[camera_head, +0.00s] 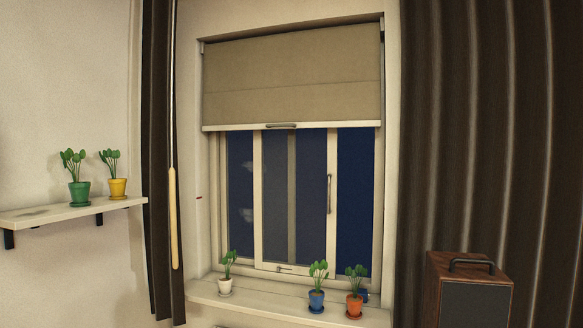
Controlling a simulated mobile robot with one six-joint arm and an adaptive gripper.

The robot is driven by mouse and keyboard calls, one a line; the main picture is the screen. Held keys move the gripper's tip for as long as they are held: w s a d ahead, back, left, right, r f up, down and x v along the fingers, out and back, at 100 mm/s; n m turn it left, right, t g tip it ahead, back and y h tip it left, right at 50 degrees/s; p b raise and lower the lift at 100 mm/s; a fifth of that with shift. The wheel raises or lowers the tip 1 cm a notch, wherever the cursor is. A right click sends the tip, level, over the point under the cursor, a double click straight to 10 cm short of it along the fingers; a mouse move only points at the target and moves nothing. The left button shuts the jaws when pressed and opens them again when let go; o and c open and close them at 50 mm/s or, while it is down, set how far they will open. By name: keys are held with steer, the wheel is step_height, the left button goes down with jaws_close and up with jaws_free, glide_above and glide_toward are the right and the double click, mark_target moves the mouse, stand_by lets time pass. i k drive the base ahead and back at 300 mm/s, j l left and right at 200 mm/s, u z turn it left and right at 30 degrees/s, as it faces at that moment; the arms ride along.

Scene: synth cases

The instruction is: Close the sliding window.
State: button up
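The sliding window (256,200) is set in a cream frame in the wall. Its sliding sash (331,240) stands in the middle of the opening, with a vertical dark pull handle (329,193) on its right stile and a small latch (285,268) on its bottom rail. A vertical bar of the pane behind shows through its glass. To the right of the sash is a plain dark blue strip (356,190) that looks like an open gap. A beige roller blind (290,80) hides the top of the window. My gripper is not in view.
A white pot (225,286), blue pot (316,301) and orange pot (354,305) with plants stand on the sill (260,303), below the sash. Dark curtains (490,130) hang at both sides. A brown speaker (468,290) stands lower right. A shelf (60,214) with two potted plants is left.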

mark_target(295, 170)
steer(key=i+j, duration=0.3)
steer(key=i, duration=0.2)
steer(key=i+j, duration=0.3)
steer(key=i, duration=0.25)
